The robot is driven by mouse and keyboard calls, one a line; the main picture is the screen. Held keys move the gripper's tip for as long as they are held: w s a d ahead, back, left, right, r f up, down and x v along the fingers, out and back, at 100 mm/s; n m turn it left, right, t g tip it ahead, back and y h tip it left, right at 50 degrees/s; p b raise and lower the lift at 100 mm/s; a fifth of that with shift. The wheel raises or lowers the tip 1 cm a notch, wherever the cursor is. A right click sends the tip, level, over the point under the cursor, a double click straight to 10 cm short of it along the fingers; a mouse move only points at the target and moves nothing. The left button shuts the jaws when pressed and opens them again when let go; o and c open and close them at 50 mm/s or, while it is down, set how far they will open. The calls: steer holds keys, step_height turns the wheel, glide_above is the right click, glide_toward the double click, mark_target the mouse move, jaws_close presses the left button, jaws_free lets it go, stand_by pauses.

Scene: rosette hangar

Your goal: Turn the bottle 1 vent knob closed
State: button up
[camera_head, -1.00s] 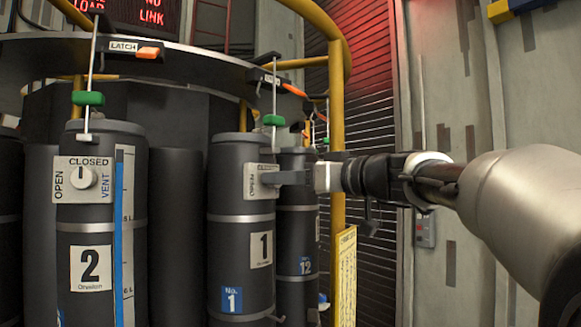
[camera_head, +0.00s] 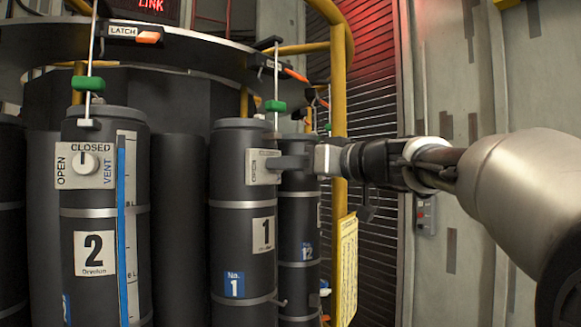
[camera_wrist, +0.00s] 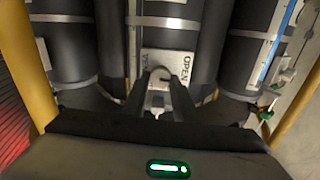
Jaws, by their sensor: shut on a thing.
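Bottle 1 (camera_head: 240,205) is a dark grey upright cylinder with a "1" label, right of bottle 2 (camera_head: 95,215). Its pale vent plate (camera_head: 252,168) faces right, towards my gripper (camera_head: 280,163). In the wrist view the plate (camera_wrist: 182,65) shows "OPEN" on the right and partly hidden lettering on the left. The round grey vent knob (camera_wrist: 160,74) lies between the fingertips of my gripper (camera_wrist: 162,90), which is shut on it. The fingers hide part of the knob, and I cannot read its pointer. The head view does not show the knob clearly.
Bottle 12 (camera_head: 299,225) stands close behind bottle 1 on the right. A yellow post (camera_head: 338,110) rises behind my gripper. A curved rack rim (camera_head: 200,58) with orange latches and green clips runs above the bottles.

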steer(key=shift+w+d+f+m+b, duration=0.1)
steer(key=shift+m+b, duration=0.15)
steer(key=shift+m, duration=4.05)
steer(key=shift+w+d+m+b, duration=0.1)
steer(key=shift+m+b, duration=0.1)
steer(key=shift+m, duration=4.1)
steer(key=o, duration=1.1)
steer(key=shift+c, duration=0.2)
steer(key=shift+s, duration=0.1)
steer(key=b+v, duration=0.1)
steer(key=v, duration=1.6)
steer(key=shift+b, duration=0.4)
steer(key=shift+s+f, duration=0.1)
